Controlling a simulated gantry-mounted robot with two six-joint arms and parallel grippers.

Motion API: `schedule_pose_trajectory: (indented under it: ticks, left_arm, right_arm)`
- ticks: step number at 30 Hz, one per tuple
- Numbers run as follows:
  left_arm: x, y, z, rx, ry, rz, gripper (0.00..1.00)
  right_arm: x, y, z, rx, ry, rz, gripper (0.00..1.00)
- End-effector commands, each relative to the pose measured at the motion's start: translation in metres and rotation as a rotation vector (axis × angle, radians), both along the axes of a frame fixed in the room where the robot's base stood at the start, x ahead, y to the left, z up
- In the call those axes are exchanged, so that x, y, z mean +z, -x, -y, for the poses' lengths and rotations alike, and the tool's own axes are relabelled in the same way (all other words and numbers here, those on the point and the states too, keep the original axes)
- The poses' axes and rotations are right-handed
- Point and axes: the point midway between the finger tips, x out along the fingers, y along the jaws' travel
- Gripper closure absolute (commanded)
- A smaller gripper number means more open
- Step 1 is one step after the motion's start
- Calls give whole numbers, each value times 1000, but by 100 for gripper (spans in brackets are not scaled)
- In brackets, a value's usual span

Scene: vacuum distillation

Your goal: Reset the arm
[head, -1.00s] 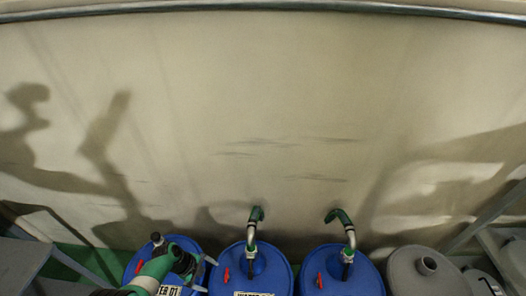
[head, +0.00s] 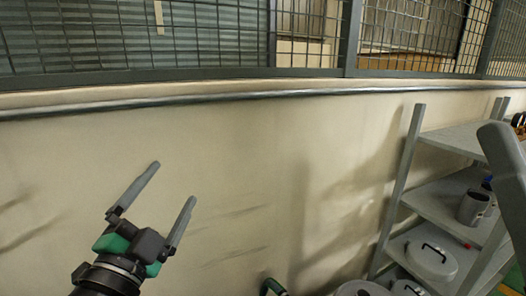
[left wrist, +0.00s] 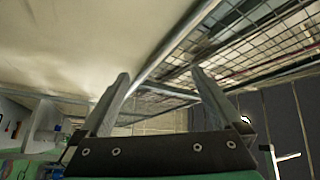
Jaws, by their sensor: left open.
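My left gripper (head: 163,208) is raised in front of the beige wall in the head view, pointing up and to the right. Its two grey fingers are spread apart with nothing between them. In the left wrist view the open fingers (left wrist: 160,98) point toward the wall rail and the mesh fence above. My right gripper does not show in the head view.
A metal rail (head: 230,97) runs along the wall (head: 240,150) below a mesh fence (head: 180,40). At right a grey shelf unit (head: 445,210) holds a grey mug-like pot (head: 474,207) and a lidded container (head: 432,262). A green-handled pipe end (head: 272,287) shows at the bottom.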

Motion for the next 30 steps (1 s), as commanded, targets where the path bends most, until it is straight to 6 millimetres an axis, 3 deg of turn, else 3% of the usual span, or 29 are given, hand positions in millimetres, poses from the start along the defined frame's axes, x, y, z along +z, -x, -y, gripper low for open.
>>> schedule_pose_trajectory:
  ticks: [1, 3, 6, 9, 10, 13, 15, 20, 24, 27, 30]
  left_arm:
    - [32, 27, 3, -25, 82, 86, 0]
    - [70, 65, 2, -69, 215, 197, 0]
    - [112, 123, -6, -152, 409, 340, 0]
    - [139, 176, -16, -287, 639, 451, 0]
    - [142, 185, -18, -332, 711, 460, 0]
    - [142, 183, -20, -476, 952, 412, 0]
    - [192, 183, -20, -480, 957, 411, 0]
    - [259, 182, -20, -478, 954, 410, 0]
    - [325, 182, -20, -477, 954, 409, 0]
    - [363, 182, -20, -477, 953, 408, 0]
    - [385, 182, -20, -477, 953, 408, 0]
  right_arm:
    - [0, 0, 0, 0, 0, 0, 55]
    - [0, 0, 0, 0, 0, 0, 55]
    - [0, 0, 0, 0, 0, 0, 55]
    - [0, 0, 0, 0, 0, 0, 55]
    - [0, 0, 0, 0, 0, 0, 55]
    - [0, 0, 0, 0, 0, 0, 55]
    - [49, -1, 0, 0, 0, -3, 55]
    - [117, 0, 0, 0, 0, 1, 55]
    - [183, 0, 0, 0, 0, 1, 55]
    - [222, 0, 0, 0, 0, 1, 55]
    - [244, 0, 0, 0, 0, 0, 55]
